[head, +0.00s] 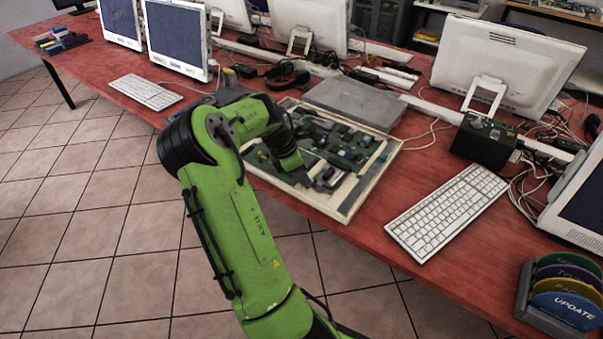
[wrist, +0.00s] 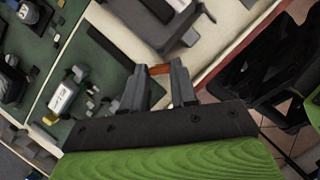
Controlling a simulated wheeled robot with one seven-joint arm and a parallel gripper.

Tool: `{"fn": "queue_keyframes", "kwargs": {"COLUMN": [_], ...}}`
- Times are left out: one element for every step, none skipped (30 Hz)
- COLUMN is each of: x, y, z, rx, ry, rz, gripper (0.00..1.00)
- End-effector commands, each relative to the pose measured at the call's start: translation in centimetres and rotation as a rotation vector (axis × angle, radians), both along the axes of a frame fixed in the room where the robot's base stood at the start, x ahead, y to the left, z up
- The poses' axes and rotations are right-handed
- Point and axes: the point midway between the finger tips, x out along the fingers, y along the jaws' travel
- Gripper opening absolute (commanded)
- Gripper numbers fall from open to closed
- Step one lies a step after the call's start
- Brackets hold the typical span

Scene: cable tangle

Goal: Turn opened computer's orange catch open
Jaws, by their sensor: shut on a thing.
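The opened computer (head: 285,189) lies flat on the red table, its circuit boards showing in a pale, shallow case. In the wrist view its green board (wrist: 110,58) fills the left side. The orange catch (wrist: 160,69) shows as a small orange-brown piece between the tips of my gripper (wrist: 160,80). The two dark fingers are closed on it, beside the case's pale edge. In the head view my gripper (head: 300,178) reaches down into the front part of the case, and my arm hides the catch there.
A grey laptop-like panel (head: 353,103) lies behind the open case. A white keyboard (head: 447,211) and a black box (head: 484,139) are to the right. A holder with coloured discs (head: 562,295) stands at the front right corner. Several white monitors (head: 507,62) line the back.

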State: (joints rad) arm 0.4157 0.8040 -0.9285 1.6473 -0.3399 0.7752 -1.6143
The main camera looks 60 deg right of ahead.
Motion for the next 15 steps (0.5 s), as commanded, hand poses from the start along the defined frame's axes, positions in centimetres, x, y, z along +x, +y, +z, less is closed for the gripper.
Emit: {"fn": "queue_keyframes", "kwargs": {"x": [-0.01,0.00,0.02,0.02,0.03,0.02,0.01,0.00,0.01,0.02,0.05,0.07,0.04,0.06,0.07], "y": [-0.01,-0.01,-0.01,-0.02,-0.03,-0.05,-0.06,-0.07,-0.06,-0.09,-0.11,-0.14,-0.17,-0.17,-0.23], "z": [0.05,0.07,0.09,0.11,0.14,0.18,0.22,0.26,0.30,0.33,0.35,0.39,0.44,0.45,0.48], "rx": [0.001,0.000,0.001,0.001,0.001,0.001,0.001,0.002,0.003,0.003,0.004,0.003,0.003,0.004,0.003], "ry": [0.000,0.000,0.001,0.001,0.001,0.002,0.002,0.002,0.002,0.002,0.002,0.001,0.003,0.002,0.003], "rz": [-0.004,-0.007,-0.013,-0.021,-0.029,-0.041,-0.055,-0.068,-0.090,-0.106,-0.126,-0.154,-0.178,-0.202,-0.237], "gripper": [0.00,0.00,0.00,0.00,0.00,0.00,0.00,0.00,0.00,0.00,0.00,0.00,0.00,0.00,0.00]}}
